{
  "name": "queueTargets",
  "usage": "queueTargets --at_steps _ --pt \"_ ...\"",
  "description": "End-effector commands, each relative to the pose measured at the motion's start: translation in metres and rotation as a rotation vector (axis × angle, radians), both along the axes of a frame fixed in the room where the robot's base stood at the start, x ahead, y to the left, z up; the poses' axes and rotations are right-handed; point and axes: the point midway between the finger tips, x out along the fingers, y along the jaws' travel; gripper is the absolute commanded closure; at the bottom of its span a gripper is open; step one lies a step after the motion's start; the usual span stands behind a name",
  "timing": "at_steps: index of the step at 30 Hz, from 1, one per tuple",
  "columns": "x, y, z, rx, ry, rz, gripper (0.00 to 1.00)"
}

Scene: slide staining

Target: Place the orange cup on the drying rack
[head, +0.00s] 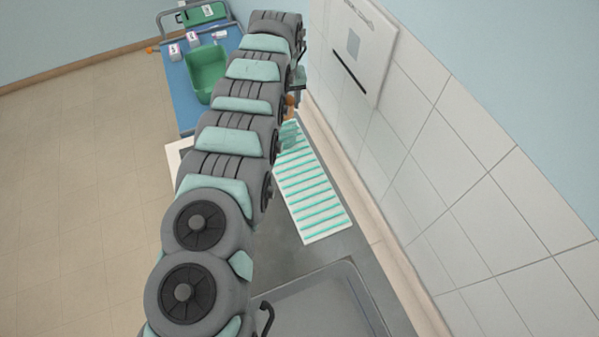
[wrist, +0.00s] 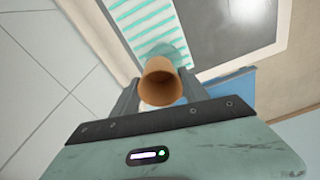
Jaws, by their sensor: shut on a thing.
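The orange cup (wrist: 160,84) sits between the two fingers of my gripper (wrist: 159,90) in the wrist view, its open mouth toward the camera. My gripper is shut on it. In the head view only a small orange bit of the cup (head: 290,101) shows beside my arm, which hides most of the gripper. The drying rack (head: 316,197) is a white board with teal slats on the counter. It also shows in the wrist view (wrist: 142,14) beyond the cup. I cannot tell whether the cup touches it.
A translucent teal object (head: 289,135) is at the rack's far end, close to the cup. A tiled wall (head: 460,150) runs along the right. A sink (head: 325,305) is at the near end. A blue-topped cart with a green bin (head: 204,72) and small bottles stands at the back.

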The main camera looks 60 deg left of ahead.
Motion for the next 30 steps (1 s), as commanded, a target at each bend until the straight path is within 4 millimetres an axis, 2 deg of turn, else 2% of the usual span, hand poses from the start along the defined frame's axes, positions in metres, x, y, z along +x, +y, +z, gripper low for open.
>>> queueTargets --at_steps 10,20,23,30 --pt "0.008 -0.019 0.008 0.005 0.002 -0.094 0.85" --pt "-0.001 -0.035 0.007 0.003 0.001 -0.195 0.85" --pt "0.0 -0.036 -0.011 0.003 -0.001 -0.199 0.85" --pt "-0.001 -0.037 -0.073 -0.002 0.0 -0.199 0.85"
